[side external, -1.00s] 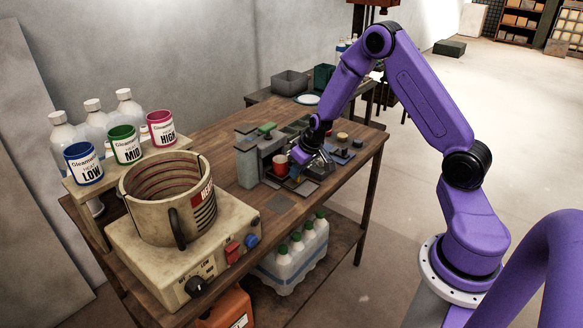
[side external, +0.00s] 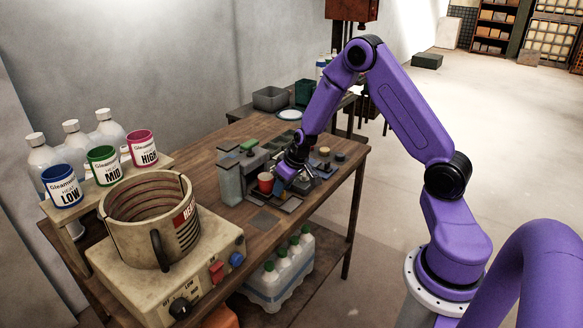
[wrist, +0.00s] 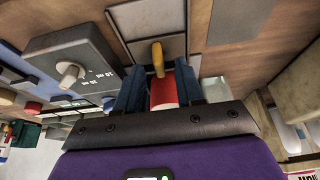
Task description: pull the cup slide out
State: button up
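A small red cup (side external: 265,182) stands at the grey dispensing unit (side external: 238,178) on the wooden bench. My gripper (side external: 284,178) is low, just right of the cup in the side view. In the wrist view, my gripper's two blue fingers (wrist: 157,80) stand apart, and no closed grip shows. The red cup (wrist: 163,93) shows between them. A yellow-orange handle (wrist: 157,58) shows near the fingertips, also between them; it looks like the slide's handle. The slide is largely hidden by the gripper and cup, so I cannot tell how far out it is.
A dark box with a knob (wrist: 70,74) and millilitre marks is close on the wrist view's left. A heater with a vat (side external: 150,225) and labelled Low, Mid and High cups (side external: 103,166) stand at the left.

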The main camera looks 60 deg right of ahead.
jog(key=v, duration=1.7)
jog(key=w+g, duration=0.5)
jog(key=w, duration=0.2)
notch_tip(320, 180, down, 18)
jog(key=shift+w+r, duration=0.15)
jog(key=shift+r, duration=0.05)
dwell(0.5)
grip_shut()
